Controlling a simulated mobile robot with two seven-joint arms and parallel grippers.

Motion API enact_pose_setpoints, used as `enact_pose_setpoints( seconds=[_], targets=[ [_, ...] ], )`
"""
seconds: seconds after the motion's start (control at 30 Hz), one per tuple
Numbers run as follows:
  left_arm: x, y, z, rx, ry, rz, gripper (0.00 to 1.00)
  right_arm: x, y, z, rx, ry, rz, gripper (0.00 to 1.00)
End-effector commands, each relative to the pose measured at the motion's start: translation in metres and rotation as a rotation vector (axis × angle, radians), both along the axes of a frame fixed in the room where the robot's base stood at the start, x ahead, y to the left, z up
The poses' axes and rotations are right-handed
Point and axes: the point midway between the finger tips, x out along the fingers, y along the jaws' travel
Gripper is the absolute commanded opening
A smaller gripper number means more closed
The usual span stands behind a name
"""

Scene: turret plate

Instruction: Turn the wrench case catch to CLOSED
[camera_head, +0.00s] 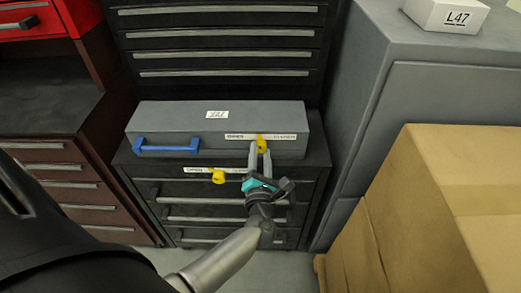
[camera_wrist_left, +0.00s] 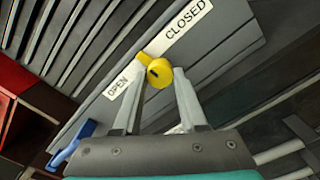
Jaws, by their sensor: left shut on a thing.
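The wrench case (camera_head: 165,115) is a long grey box with a blue handle (camera_head: 166,147), lying on a dark drawer cabinet. Its yellow catch (camera_head: 261,143) sits on the front, by a white strip reading OPEN at left and CLOSED at right. In the left wrist view the catch (camera_wrist_left: 158,73) has its tab pointing across the strip, between the two words. My left gripper (camera_head: 260,157) has one finger on each side of the catch and is shut on it. The fingers hide part of the case front. My right gripper is not in view.
A second yellow catch (camera_head: 218,176) with its own label strip is on the cabinet (camera_head: 150,187) below. Cardboard boxes (camera_head: 425,215) and a grey cabinet (camera_head: 365,90) stand at right. Dark drawers (camera_head: 220,40) rise behind. A red-brown drawer unit (camera_head: 75,170) is at left.

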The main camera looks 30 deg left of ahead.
Motion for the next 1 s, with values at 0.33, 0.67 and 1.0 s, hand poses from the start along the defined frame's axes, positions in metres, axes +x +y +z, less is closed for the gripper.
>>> enact_pose_setpoints(
  seconds=[0.33, 0.67, 1.0],
  targets=[
    [-0.001, 0.0, 0.001, 0.28, 0.177, 0.0, 0.0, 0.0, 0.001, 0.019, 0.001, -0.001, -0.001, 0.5],
    [-0.001, 0.0, 0.0, 0.534, 0.332, -0.001, 0.0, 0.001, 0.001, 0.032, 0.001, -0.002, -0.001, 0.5],
    [-0.001, 0.0, 0.0, 0.711, 0.439, -0.001, 0.0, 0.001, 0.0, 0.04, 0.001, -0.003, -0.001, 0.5]
  ],
)
